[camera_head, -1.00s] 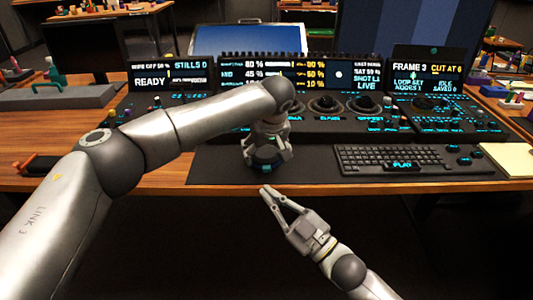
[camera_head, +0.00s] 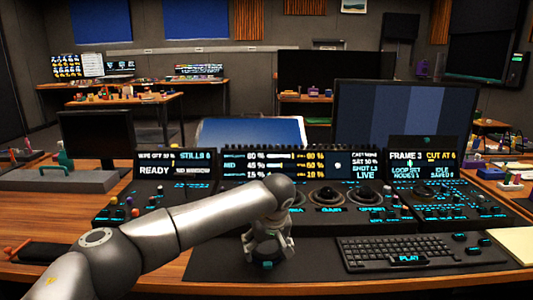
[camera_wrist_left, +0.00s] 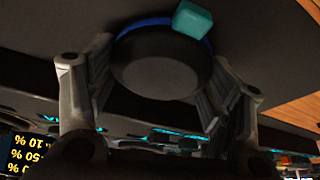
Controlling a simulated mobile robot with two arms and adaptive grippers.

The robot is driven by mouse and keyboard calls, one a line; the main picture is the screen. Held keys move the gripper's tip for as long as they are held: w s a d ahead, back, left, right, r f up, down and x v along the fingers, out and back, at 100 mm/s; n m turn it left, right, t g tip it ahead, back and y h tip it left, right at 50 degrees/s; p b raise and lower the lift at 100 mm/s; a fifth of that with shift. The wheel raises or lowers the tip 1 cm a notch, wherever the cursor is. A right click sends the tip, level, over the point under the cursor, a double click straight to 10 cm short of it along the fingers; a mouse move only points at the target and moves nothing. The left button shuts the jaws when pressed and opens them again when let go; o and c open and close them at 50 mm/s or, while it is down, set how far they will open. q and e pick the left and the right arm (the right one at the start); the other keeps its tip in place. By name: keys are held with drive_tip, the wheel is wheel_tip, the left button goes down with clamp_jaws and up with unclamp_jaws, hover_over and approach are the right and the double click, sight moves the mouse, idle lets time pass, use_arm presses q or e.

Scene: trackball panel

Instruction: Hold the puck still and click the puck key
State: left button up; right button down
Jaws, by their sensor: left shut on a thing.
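The puck is a dark round knob (camera_wrist_left: 160,65) with a blue ring around its base, seen between my left gripper's fingers in the left wrist view. A teal key (camera_wrist_left: 192,18) sits at the puck's rim there. In the head view the puck (camera_head: 265,254) stands on the dark mat, left of the keyboard, partly covered by the gripper. My left gripper (camera_head: 266,246) points down over the puck and is shut on it, one finger on each side. It also shows in the left wrist view (camera_wrist_left: 160,95). My right gripper is out of the head view.
A black keyboard (camera_head: 405,254) lies on the dark mat (camera_head: 215,260) right of the puck. The trackball panel (camera_head: 330,197) with lit displays stands behind. A pale notepad (camera_head: 513,243) is at the right edge. A grey block with a handle (camera_head: 62,178) is at the left.

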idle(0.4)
use_arm(q)
drive_tip(key=o, duration=1.1)
drive_tip(key=shift+c, duration=0.2)
drive_tip(key=v, duration=1.2)
drive_tip(key=shift+o, duration=0.2)
wheel_tip(320, 180, up, 6)
drive_tip(key=p, duration=0.5)
hover_over(271, 262)
drive_tip(key=s, duration=0.2)
drive_tip(key=shift+d+f, duration=0.25)
drive_tip(key=shift+d, duration=0.05)
